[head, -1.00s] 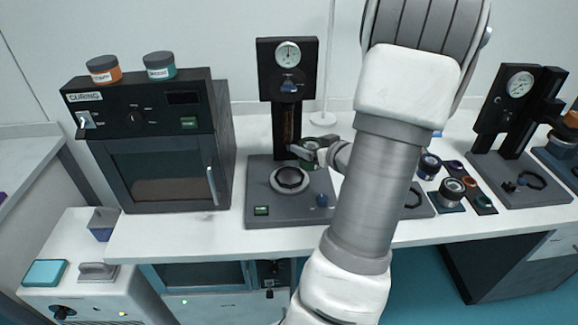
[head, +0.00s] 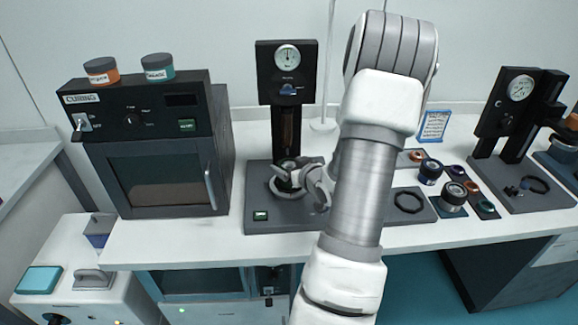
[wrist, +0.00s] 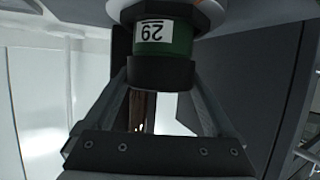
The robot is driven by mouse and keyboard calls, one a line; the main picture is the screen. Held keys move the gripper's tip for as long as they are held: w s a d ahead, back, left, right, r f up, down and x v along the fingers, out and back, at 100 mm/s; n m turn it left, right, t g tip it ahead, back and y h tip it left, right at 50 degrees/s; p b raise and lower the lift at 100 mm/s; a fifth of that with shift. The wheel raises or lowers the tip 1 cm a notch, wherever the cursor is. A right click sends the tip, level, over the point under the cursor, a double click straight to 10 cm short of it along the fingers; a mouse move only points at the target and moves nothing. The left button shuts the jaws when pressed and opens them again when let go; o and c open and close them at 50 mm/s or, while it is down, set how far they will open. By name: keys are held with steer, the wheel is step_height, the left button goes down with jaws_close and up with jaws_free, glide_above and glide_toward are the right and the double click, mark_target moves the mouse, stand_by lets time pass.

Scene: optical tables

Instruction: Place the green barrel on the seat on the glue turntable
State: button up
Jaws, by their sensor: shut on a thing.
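The green barrel (wrist: 165,40) is close up in the wrist view, with a white label reading 29 and black ends. My gripper (wrist: 160,75) is shut on it, one finger on each side. In the head view my gripper (head: 296,176) is over the round seat of the glue turntable (head: 262,198), under the dial gauge column. The barrel (head: 287,167) shows there only as a small dark shape, partly hidden by the fingers. I cannot tell whether its lower end touches the seat.
A curing oven (head: 155,150) stands to the left, with an orange jar (head: 102,71) and a teal jar (head: 158,67) on top. Several barrels and rings sit on pads around a dark barrel (head: 452,195) to the right. A second gauge stand (head: 510,115) is at far right.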

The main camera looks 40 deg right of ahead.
steer(key=o, duration=1.2)
steer(key=shift+f, duration=0.1)
steer(key=shift+s+r, duration=0.15)
steer(key=shift+r, duration=0.1)
steer(key=p+v, duration=0.1)
steer(key=v, duration=1)
steer(key=shift+s, duration=0.3)
steer(key=shift+a, duration=0.15)
